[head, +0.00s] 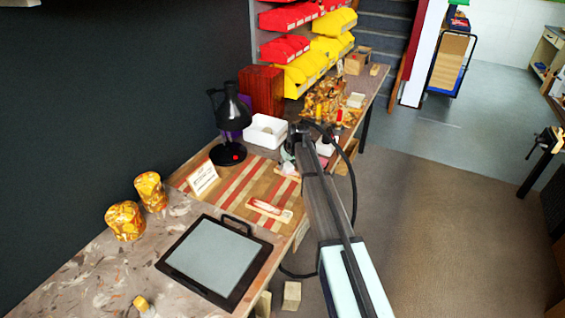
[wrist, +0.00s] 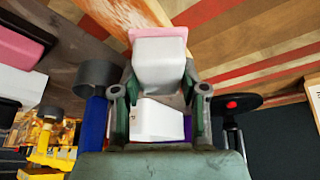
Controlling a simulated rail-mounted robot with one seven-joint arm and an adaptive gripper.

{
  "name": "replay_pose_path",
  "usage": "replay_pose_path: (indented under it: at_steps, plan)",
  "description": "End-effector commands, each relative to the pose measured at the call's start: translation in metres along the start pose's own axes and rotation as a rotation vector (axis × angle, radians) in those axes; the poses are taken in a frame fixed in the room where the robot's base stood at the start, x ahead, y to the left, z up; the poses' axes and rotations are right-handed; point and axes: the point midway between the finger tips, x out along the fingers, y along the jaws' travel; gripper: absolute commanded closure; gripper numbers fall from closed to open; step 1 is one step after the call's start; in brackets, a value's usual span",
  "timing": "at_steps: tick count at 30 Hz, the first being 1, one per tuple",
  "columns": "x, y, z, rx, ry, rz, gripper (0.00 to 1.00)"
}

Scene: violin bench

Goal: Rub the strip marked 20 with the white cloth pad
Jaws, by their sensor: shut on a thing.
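My gripper (wrist: 158,95) is shut on a white block-shaped pad (wrist: 160,66) with a pink layer at its far end. The pad shows small and pale under my gripper in the head view (head: 288,169), over the right part of the red-striped wooden board (head: 228,193). I cannot tell whether it touches the board. A short red and white strip (head: 265,208) lies on the board nearer the camera, apart from the pad. Its marking is too small to read, so I cannot tell whether it is the one marked 20.
A black lamp (head: 230,150), a white tray (head: 266,131) and a small sign (head: 203,179) stand around the board. A black-framed panel (head: 215,260) and two amber jars (head: 125,220) are on the nearer bench. In the wrist view, a pink-topped item (wrist: 20,46) is at left.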

Motion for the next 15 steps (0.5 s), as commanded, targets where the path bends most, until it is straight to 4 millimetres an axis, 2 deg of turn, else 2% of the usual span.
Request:
replay_pose_path:
  at_steps: [15]
  plan:
    - [-0.015, 0.014, 0.037, -0.008, -0.002, -0.004, 0.85]
